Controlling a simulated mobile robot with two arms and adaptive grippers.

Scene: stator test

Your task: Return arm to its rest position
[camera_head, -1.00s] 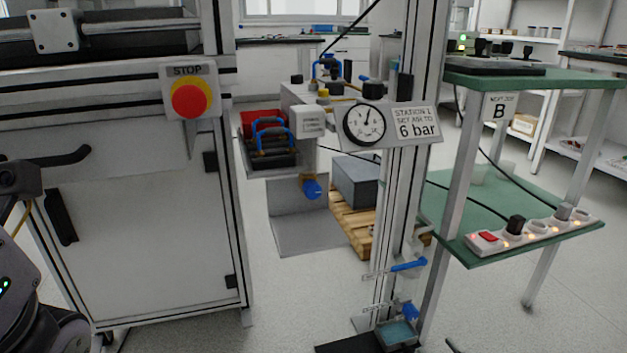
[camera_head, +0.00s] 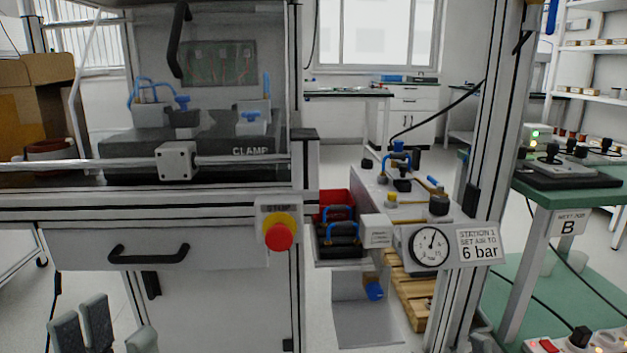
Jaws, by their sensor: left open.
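My left gripper (camera_head: 112,334) shows at the bottom left of the head view, in front of the white cabinet (camera_head: 218,308). Its grey fingers point up and stand apart, with nothing between them. The rest of the left arm is below the picture edge. It is below the drawer's black handle (camera_head: 148,254) and appears clear of it. My right gripper and arm are not in view.
The test station's clamp (camera_head: 190,150) is above, behind a clear guard. A red STOP button (camera_head: 279,234) juts from the frame. A pressure gauge (camera_head: 429,246) and a 6 bar sign (camera_head: 479,246) are at right. A green table (camera_head: 551,190) stands further right.

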